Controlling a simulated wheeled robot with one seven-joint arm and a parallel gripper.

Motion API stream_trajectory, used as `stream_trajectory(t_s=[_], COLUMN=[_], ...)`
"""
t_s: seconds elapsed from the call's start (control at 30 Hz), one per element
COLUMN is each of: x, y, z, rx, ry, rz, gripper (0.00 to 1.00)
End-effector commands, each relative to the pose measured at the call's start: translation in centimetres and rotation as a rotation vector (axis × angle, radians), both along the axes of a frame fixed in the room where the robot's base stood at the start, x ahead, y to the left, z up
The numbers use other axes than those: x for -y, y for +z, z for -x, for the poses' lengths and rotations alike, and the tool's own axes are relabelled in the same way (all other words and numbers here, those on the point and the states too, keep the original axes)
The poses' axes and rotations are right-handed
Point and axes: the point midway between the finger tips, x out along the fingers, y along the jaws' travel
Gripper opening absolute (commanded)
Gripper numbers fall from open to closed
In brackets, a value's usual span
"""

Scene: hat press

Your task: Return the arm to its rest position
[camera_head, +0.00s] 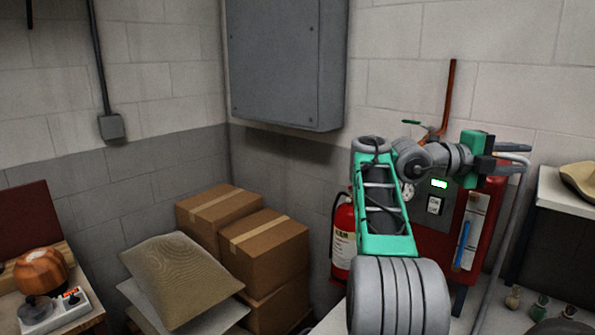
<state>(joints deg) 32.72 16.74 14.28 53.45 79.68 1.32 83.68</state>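My arm, green and grey, rises from the bottom of the head view and bends to the right at its top. My gripper (515,157) is at its end, in front of the right wall and over the red machine (492,210). The arm hides part of the machine, which has a gauge, a green display and a switch.
A tan hat (580,178) lies on a light table (560,193) at the right. A fire extinguisher (343,238), cardboard boxes (265,247) and sacks (180,275) stand by the walls. A grey cabinet (285,60) hangs above. A grey pipe (503,255) runs near my gripper.

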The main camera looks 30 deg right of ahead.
Motion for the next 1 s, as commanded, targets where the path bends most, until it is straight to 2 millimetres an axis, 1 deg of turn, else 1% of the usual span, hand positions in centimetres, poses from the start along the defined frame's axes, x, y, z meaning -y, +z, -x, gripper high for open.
stream_trajectory(t_s=[0.03, 0.23, 0.37, 0.47, 0.5, 0.57, 0.6, 0.67, 0.7, 0.77, 0.8, 0.87, 0.9, 0.97, 1.0], x=[-0.2, -1.0, -2.2, -3.9, -4.7, -6.2, -7.4, -9.5, -11.2, -14.4, -16.9, -21.2, -24.3, -28.8, -31.7], y=[-0.1, -1.3, -2.6, -4.0, -4.7, -5.8, -6.7, -8.2, -9.4, -11.5, -13.1, -15.9, -17.9, -20.7, -22.7], z=[-0.8, -3.7, -6.3, -8.9, -10.0, -11.7, -12.8, -14.4, -15.5, -17.0, -17.9, -18.8, -19.1, -18.8, -18.3], rx=[-0.019, -0.114, -0.201, -0.293, -0.338, -0.409, -0.462, -0.55, -0.619, -0.736, -0.828, -0.98, -1.087, -1.245, -1.349], ry=[0.031, 0.15, 0.259, 0.371, 0.422, 0.504, 0.563, 0.659, 0.733, 0.856, 0.951, 1.103, 1.205, 1.355, 1.453], rz=[-0.019, -0.105, -0.173, -0.235, -0.261, -0.3, -0.325, -0.363, -0.389, -0.426, -0.448, -0.474, -0.485, -0.488, -0.483], gripper=[0.31, 0.31, 0.31, 0.31, 0.31, 0.31, 0.31, 0.31, 0.31, 0.31, 0.31, 0.31, 0.31, 0.31, 0.31])
